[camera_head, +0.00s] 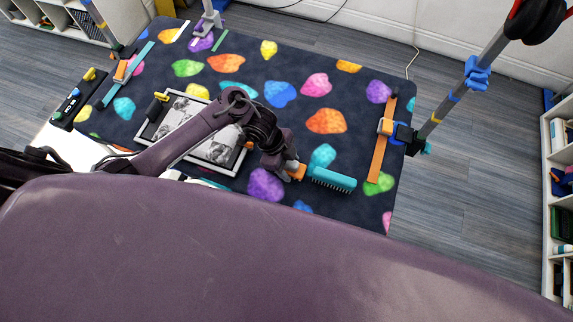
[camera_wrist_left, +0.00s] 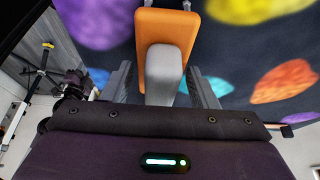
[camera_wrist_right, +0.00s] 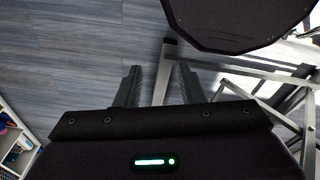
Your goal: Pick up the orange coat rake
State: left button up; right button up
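The orange coat rake (camera_head: 297,172) is at the tip of my left gripper (camera_head: 287,168), over the lower middle of the patterned mat. My right gripper (camera_wrist_right: 158,80) is open and empty in the right wrist view, over grey floor. It is out of the head view.
A framed picture (camera_head: 180,97) lies on the mat (camera_head: 300,85), left of the rake. An orange strip (camera_head: 378,155) with a clamp lies at the mat's right edge. A grey pole (camera_head: 437,112) rises there. Shelves (camera_head: 558,200) stand far right. My purple body covers the bottom.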

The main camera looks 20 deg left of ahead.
aim_at(289, 162)
pick_arm(q)
jog(key=c, duration=0.7)
pick_arm(e)
jog(key=shift+s, duration=0.6)
pick_arm(q)
jog(key=shift+r, duration=0.1)
jog(key=shift+w+r, duration=0.1)
jog(key=shift+r, duration=0.3)
notch_tip(289, 162, up, 19)
jog(key=shift+r, duration=0.1)
pick_arm(e)
jog(key=shift+w+d+f, duration=0.15)
jog(key=shift+d, duration=0.05)
